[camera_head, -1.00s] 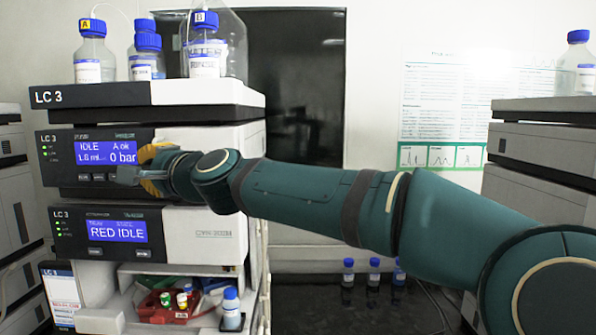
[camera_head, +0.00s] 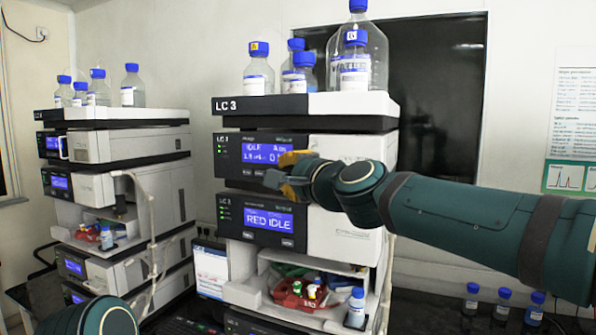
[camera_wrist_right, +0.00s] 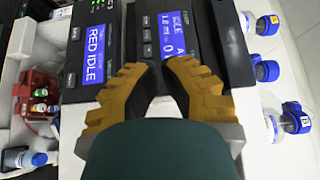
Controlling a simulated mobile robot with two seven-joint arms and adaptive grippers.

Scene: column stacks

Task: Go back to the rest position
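My right gripper (camera_head: 284,182) has yellow and grey fingers. In the head view its arm comes from the right, and the gripper is in front of the middle LC 3 stack (camera_head: 352,106), beside the panel with the blue IDLE display (camera_head: 266,153). I cannot tell whether it touches the panel. In the right wrist view, the finger ends of the right gripper (camera_wrist_right: 160,62) come close together with only a narrow gap and nothing held. The RED IDLE display (camera_head: 268,220) is just below the gripper. A teal part of mine shows at the bottom left; my left gripper is out of view.
Blue-capped bottles (camera_head: 258,75) stand on top of the stack. An open bay (camera_head: 322,270) low in it holds a red tray (camera_head: 297,293) with small vials, and a bottle (camera_head: 356,308). A second stack (camera_head: 125,117) stands left. Several bottles (camera_head: 503,302) stand at the lower right.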

